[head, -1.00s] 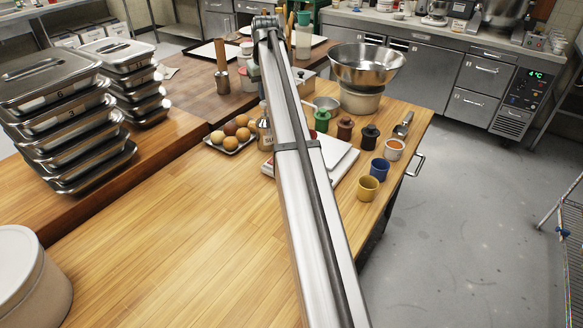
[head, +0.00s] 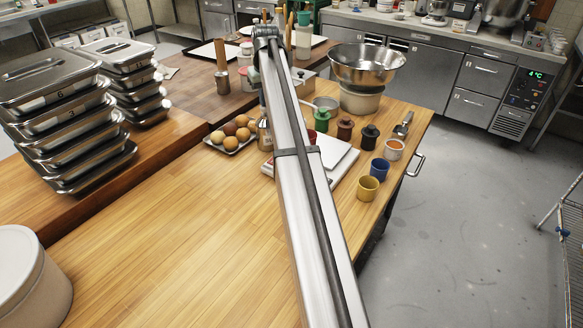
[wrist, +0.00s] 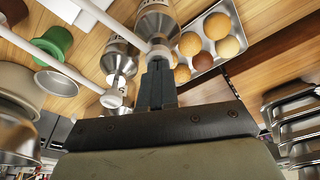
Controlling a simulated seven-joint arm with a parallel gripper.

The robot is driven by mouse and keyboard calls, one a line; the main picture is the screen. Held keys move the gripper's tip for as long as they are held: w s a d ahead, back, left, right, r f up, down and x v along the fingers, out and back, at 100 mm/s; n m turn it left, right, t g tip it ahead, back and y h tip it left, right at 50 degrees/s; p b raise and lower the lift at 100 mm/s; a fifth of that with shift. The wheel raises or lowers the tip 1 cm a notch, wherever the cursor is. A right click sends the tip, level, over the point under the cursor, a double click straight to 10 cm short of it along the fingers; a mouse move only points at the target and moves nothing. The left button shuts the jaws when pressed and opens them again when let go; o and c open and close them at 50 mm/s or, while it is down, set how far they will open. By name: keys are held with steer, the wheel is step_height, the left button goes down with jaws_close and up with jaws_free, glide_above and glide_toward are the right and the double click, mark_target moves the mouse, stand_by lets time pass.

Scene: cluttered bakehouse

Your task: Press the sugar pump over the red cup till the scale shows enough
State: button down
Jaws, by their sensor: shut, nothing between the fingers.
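In the wrist view a metal pump bottle (wrist: 157,20) has a white pump head (wrist: 159,53), with a white spout running to the upper left. My gripper (wrist: 158,66) is shut and empty, its fingertips at that pump head; I cannot tell whether they touch. A labelled bottle (head: 264,136) stands left of my arm in the head view; its label is not fully readable. A small part of the red cup (head: 312,136) shows beside my arm. The white scale (head: 342,155) is partly hidden by my arm, and I cannot see a reading.
A second pump bottle (wrist: 118,62) stands close beside the first.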

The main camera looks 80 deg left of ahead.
steer(key=a+v, duration=0.1)
steer(key=v, duration=0.6)
steer(key=shift+s+a+r, duration=0.2)
steer(key=shift+a+r, duration=0.1)
steer(key=shift+r, duration=0.1)
stand_by(0.6)
stand_by(0.4)
